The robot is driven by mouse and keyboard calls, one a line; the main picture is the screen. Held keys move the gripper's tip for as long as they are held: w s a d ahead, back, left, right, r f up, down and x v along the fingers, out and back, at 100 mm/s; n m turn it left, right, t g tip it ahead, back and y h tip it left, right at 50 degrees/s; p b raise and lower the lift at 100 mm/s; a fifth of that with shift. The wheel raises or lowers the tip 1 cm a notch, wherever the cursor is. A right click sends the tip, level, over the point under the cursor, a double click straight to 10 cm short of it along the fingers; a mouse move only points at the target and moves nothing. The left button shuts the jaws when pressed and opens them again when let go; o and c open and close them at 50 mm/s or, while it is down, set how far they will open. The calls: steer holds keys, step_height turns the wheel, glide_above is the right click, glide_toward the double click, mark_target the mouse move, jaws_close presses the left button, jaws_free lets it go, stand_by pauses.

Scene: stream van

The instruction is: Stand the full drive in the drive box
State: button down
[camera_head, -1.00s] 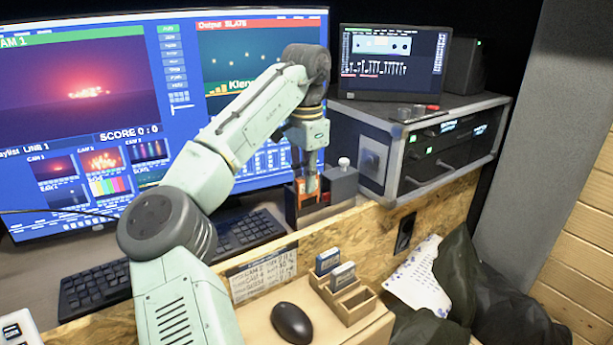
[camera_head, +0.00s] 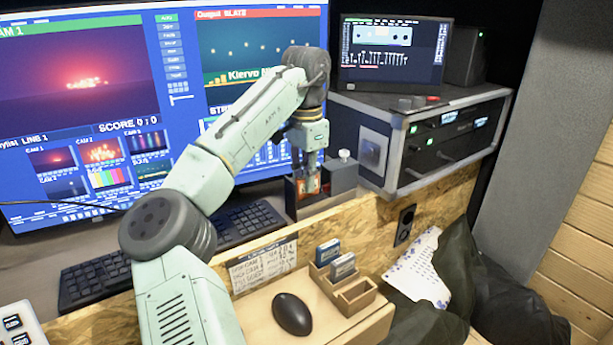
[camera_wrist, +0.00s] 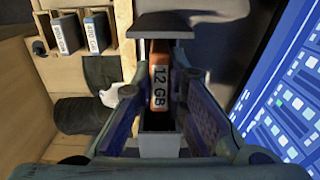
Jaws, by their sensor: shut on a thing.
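The drive box is a small wooden rack (camera_head: 356,298) on the lower shelf.
A black mouse (camera_head: 291,314) lies left of the rack. A keyboard (camera_head: 247,222) and a big monitor (camera_head: 60,80) are behind my arm. A rack case (camera_head: 410,160) stands right of the dock. Dark cloth (camera_head: 440,290) lies right of the shelf.

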steer(key=shift+f, duration=0.1)
steer(key=c, duration=1.5)
jaws_free()
steer(key=shift+c, duration=0.2)
